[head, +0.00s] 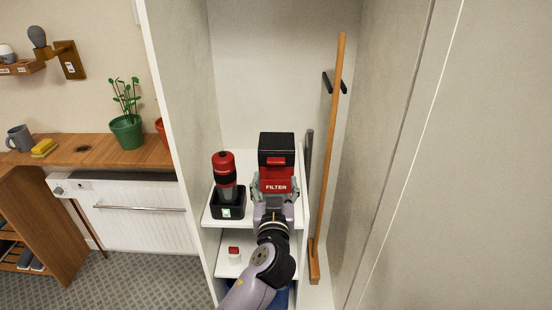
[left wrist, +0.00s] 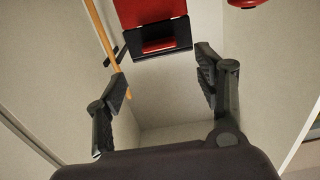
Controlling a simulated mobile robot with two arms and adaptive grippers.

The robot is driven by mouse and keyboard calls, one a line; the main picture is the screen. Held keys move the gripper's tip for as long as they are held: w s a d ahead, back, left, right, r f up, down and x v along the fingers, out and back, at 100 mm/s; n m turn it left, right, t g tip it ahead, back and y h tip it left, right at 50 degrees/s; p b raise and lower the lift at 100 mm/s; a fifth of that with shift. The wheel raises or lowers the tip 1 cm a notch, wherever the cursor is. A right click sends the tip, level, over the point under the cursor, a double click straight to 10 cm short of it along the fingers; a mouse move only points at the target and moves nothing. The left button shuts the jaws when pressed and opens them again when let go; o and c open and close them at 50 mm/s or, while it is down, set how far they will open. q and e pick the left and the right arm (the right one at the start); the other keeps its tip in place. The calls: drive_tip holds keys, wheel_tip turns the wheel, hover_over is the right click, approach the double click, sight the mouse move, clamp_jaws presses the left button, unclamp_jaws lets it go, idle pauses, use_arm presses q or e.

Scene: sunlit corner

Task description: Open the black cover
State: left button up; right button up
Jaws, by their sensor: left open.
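The filter box (head: 277,184) stands on the upper shelf in the head view, with a red lower front lettered FILTER. The black cover (head: 276,143) forms its upper part and looks closed, with a red piece on its front. In the left wrist view the black cover (left wrist: 163,35) shows at the top, below the red part of the box. My left gripper (head: 275,191) is open in front of the box's lower front, its fingers spread to either side and nothing held. Whether the fingers touch the box cannot be told. My right gripper is not in view.
A red and grey device (head: 224,172) stands in a black base (head: 228,203) left of the box. A wooden-handled tool (head: 330,150) leans at the right. The white shelf (head: 210,219) has a narrow free edge. A small red-topped item (head: 234,255) sits on the lower shelf.

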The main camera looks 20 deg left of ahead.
sight(276, 163)
use_arm(q)
drive_tip(key=p+x, duration=0.1)
drive_tip(key=x, duration=0.6)
drive_tip(key=shift+w+p, duration=0.15)
drive_tip(key=shift+p, duration=0.2)
drive_tip(key=shift+w+a, duration=0.2)
drive_tip(key=shift+w, duration=0.4)
drive_tip(key=c, duration=0.7)
clamp_jaws()
